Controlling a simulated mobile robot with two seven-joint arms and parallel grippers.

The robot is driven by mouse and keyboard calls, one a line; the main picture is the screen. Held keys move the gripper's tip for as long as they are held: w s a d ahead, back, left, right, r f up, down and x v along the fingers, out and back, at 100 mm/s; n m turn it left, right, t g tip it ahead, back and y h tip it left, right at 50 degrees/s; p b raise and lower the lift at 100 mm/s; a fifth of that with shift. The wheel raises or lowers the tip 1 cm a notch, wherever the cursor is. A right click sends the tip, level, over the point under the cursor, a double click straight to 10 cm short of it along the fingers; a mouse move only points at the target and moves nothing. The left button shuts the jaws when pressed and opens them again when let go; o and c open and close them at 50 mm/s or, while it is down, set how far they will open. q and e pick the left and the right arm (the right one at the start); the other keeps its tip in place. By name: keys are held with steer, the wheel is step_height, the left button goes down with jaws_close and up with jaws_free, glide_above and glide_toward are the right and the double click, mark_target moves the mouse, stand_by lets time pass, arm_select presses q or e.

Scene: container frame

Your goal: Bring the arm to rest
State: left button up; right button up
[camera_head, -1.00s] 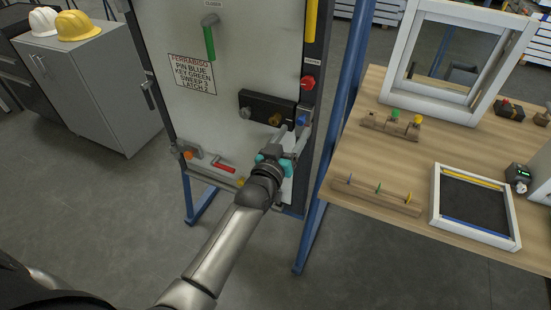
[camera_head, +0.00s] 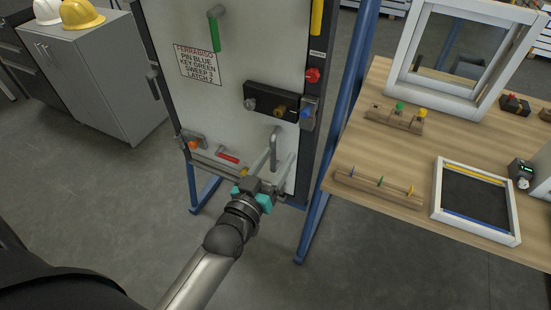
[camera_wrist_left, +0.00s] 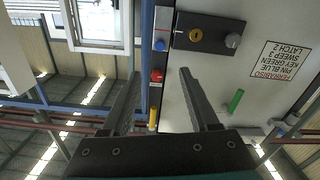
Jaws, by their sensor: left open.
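My left gripper (camera_head: 275,170) is open and empty in front of the lower part of a pale upright panel (camera_head: 215,115). Its teal-marked wrist is below a black lock block (camera_head: 270,102) with a brass knob. My right gripper is not in view.
The panel carries a green bar (camera_head: 215,33), a red knob (camera_head: 312,75), a blue knob (camera_head: 306,112) and a red slider (camera_head: 228,156). A wooden table (camera_head: 395,225) with frames and peg racks stands at right. A grey cabinet (camera_head: 100,85) stands at left. Open floor lies between.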

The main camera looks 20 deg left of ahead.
arm_select(q)
steer(key=shift+f, duration=0.1)
stand_by(0.3)
steer(key=s+d+f+m+g+b, duration=0.1)
steer(key=s+f+g, duration=0.25)
steer(key=f, duration=0.75)
steer(key=s+f+g+b, duration=0.25)
steer(key=s+f, duration=0.25)
steer(key=f, duration=0.6)
steer(key=s+d+f+m+g, duration=0.1)
steer(key=s+f+g, duration=0.3)
steer(key=f, duration=0.7)
steer(key=s+a+f+g+b, duration=0.1)
steer(key=s+f+g, duration=0.1)
steer(key=s+f, duration=0.3)
steer(key=s+a+f+m+g+b, duration=0.1)
steer(key=s+f, duration=0.4)
steer(key=s, duration=0.7)
steer(key=s+a+f+m+g+b, duration=0.1)
steer(key=s+f+g, duration=0.3)
steer(key=s, duration=0.5)
step_height(320, 180, down, 2)
steer(key=shift+f+y, duration=0.1)
steer(key=shift+y, duration=0.2)
